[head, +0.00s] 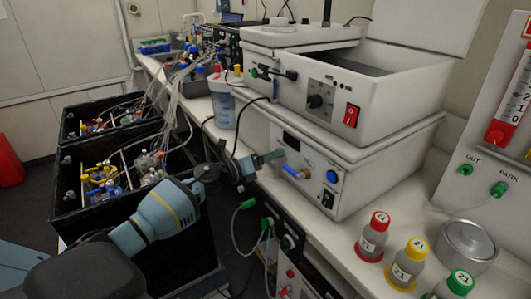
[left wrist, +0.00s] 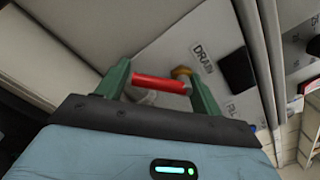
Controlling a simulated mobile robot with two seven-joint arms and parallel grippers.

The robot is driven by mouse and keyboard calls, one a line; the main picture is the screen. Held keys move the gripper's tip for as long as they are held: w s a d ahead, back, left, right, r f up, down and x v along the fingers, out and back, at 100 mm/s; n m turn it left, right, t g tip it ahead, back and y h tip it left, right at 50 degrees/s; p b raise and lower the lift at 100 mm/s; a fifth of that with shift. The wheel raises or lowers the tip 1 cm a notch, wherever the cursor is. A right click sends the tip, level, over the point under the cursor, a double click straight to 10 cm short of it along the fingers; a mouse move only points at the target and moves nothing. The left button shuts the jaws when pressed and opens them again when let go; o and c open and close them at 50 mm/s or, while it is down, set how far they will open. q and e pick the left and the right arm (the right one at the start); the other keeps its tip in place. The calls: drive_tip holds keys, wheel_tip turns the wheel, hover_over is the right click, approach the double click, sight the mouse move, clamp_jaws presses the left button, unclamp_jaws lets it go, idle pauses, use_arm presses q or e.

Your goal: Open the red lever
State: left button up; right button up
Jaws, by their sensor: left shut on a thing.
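The red lever (left wrist: 160,84) shows in the left wrist view as a short red bar with a brass-coloured fitting (left wrist: 181,73) near its right end. It sits on a pale panel near a "DRAIN" label (left wrist: 202,58). My left gripper (left wrist: 160,92) has its green fingers at the two ends of the bar and is shut on it. In the head view my left gripper (head: 268,158) is at the front of the lower white box (head: 345,190), and the red lever is hidden there. My right gripper is not in view.
A white box with a red switch (head: 351,115) stands on top. Bottles with a red cap (head: 380,217) and a yellow cap (head: 417,245) stand at right. Black crates (head: 110,205) are at left.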

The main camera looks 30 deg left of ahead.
use_arm(q)
drive_tip(key=n, duration=0.1)
drive_tip(key=n+p, duration=0.1)
drive_tip(key=shift+s+d+n, duration=0.1)
drive_tip(key=shift+d+n, duration=0.1)
drive_tip(key=shift+n, duration=0.2)
drive_tip(key=n, duration=0.1)
drive_tip(key=n+p, duration=0.1)
drive_tip(key=n, duration=0.1)
drive_tip(key=d+n, duration=0.1)
drive_tip(key=n, duration=0.1)
drive_tip(key=shift+s+f+p, duration=0.2)
drive_tip(key=shift+f+p, duration=0.15)
drive_tip(key=shift+s+d+f+n+p, duration=0.1)
drive_tip(key=shift+d+n+p, duration=0.1)
drive_tip(key=shift+n, duration=0.35)
drive_tip(key=shift+d+f+n+p, duration=0.1)
drive_tip(key=shift+n+p, duration=0.05)
drive_tip(key=shift+n, duration=0.4)
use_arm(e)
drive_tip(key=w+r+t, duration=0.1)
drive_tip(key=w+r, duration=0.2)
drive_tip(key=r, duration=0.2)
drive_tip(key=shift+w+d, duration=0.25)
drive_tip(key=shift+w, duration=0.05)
use_arm(q)
drive_tip(key=o, duration=0.9)
drive_tip(key=shift+s, duration=0.1)
